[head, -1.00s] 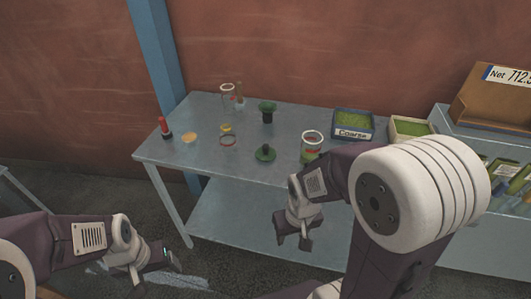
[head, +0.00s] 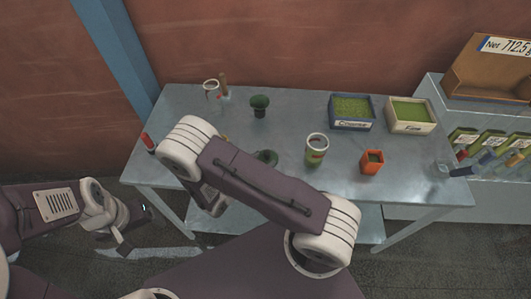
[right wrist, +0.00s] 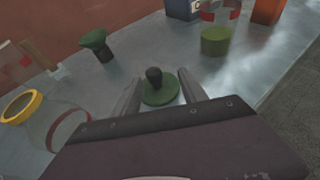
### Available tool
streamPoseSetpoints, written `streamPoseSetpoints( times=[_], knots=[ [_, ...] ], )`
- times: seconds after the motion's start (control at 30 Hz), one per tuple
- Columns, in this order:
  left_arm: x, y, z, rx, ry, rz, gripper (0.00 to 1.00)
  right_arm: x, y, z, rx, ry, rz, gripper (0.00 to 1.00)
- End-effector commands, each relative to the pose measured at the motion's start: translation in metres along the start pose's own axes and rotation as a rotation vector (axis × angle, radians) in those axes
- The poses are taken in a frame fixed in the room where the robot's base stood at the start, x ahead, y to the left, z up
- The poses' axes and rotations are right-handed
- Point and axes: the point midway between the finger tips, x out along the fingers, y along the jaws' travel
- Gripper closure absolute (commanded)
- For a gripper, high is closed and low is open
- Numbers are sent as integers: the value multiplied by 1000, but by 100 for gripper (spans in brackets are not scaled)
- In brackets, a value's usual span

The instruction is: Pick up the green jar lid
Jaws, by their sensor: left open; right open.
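The green jar lid (right wrist: 160,92) is a flat green disc with a dark knob, lying on the metal table. In the head view the lid (head: 268,157) shows just past my right arm, which partly covers it. In the right wrist view my right gripper (right wrist: 160,78) is open, with one finger on each side of the lid. I cannot tell whether the fingers touch it. In the head view the right fingertips are hard to make out. My left gripper (head: 125,238) is open and empty, low at the left in front of the table.
A glass jar with a yellow ring (right wrist: 40,118) lies left of the lid. A green funnel (head: 260,105) stands behind it. A jar with green contents (head: 317,150), an orange cup (head: 372,163) and bins of green powder (head: 351,110) stand to the right.

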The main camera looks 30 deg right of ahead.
Motion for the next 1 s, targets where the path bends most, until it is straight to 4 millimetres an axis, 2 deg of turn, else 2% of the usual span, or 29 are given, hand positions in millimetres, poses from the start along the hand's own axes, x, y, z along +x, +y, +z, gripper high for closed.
streamPoseSetpoints(
  times=[0.1,0.3,0.43,0.53,0.63,0.8,0.83,1.0],
  knots=[
    [-7,0,-1,0,1,0,22,17,-2,2,0,0,-6,50],
    [-10,0,-2,0,1,0,22,26,-1,2,2,1,-6,50],
    [-22,0,-3,0,1,0,22,50,0,5,1,2,-10,50],
    [-24,0,-3,0,1,0,22,66,1,2,2,3,-8,50],
    [-24,0,-3,0,1,0,22,73,2,1,3,3,-5,50],
    [-24,0,-3,0,1,0,22,74,2,1,2,2,-3,50],
    [-24,0,-3,0,1,0,22,74,2,1,2,2,-3,53],
    [-24,0,-3,0,1,0,22,74,2,1,2,2,-4,100]
  ],
)
